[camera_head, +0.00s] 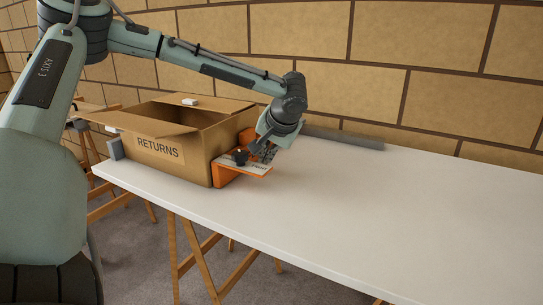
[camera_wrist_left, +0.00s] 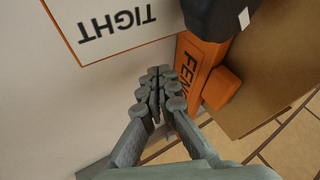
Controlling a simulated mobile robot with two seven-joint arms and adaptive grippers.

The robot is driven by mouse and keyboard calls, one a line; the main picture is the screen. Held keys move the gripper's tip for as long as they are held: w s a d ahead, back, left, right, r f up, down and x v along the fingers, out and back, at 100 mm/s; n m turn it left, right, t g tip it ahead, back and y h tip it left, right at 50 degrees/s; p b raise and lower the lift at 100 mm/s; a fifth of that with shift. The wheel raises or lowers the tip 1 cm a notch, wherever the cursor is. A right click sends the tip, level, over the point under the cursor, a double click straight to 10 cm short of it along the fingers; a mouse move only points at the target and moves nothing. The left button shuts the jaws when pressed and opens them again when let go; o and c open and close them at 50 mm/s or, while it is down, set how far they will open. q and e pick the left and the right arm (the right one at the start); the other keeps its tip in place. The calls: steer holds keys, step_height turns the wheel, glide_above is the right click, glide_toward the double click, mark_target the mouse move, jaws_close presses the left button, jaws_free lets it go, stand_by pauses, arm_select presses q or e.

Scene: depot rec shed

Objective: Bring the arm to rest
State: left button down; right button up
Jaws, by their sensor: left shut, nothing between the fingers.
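My left arm comes in from the left and reaches over an open cardboard box marked RETURNS (camera_head: 160,149). My left gripper (camera_head: 264,155) is just right of the box, by an orange fence piece (camera_head: 226,175) with a black knob (camera_head: 240,156) and a pale label. In the left wrist view the fingers (camera_wrist_left: 158,82) are together with nothing between them. There the orange fence piece (camera_wrist_left: 195,72) is beside the fingers, with a black part (camera_wrist_left: 215,18) and a label reading TIGHT (camera_wrist_left: 112,28). I cannot tell whether the fingers touch the fence. My right gripper is out of view.
The white table (camera_head: 360,218) stands on wooden trestles (camera_head: 195,255). A grey bar (camera_head: 345,137) lies along its back edge, near the block wall (camera_head: 345,88). A small white object (camera_head: 190,102) shows at the box's back flap. The table's right side is clear.

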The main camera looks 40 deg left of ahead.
arm_select(q)
steer(key=v, duration=1)
